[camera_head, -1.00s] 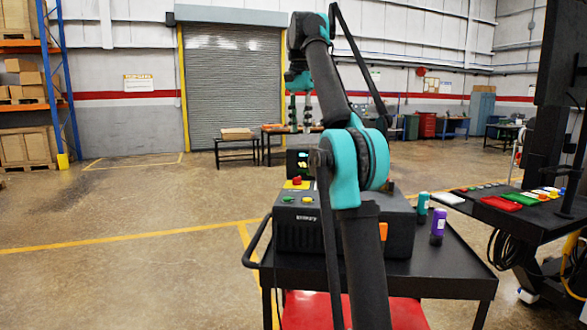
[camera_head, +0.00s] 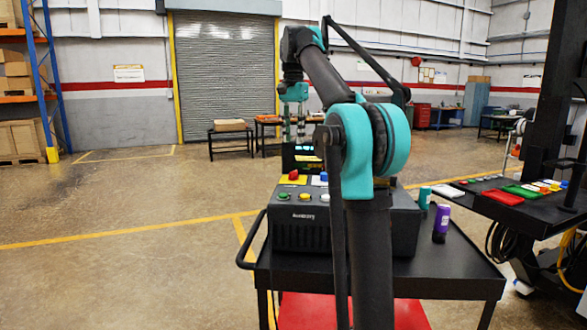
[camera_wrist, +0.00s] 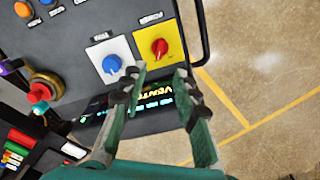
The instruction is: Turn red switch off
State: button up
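The red switch (camera_wrist: 160,47) is a rotary knob on a yellow square plate (camera_wrist: 172,33), on the dark control box (camera_wrist: 85,25). In the head view the red switch (camera_head: 293,175) is at the box's top left. My gripper (camera_wrist: 161,73) is open and empty. In the wrist view its fingertips appear just below the red switch, apart from it in the picture. In the head view my gripper (camera_head: 293,142) shows above and behind the box, with its tips partly hard to make out.
A blue knob (camera_wrist: 112,64) on a white plate sits left of the red switch. A large red button (camera_wrist: 40,92) and a lit display (camera_wrist: 135,110) are nearby. The box stands on a black cart (camera_head: 460,265). A purple bottle (camera_head: 441,222) and teal bottle (camera_head: 424,197) stand to its right.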

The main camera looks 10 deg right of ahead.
aim_at(293, 172)
notch_tip(293, 172, down, 11)
jog(key=shift+r, duration=0.1)
dwell(0.3)
jog(key=shift+c, duration=0.3)
grip_shut()
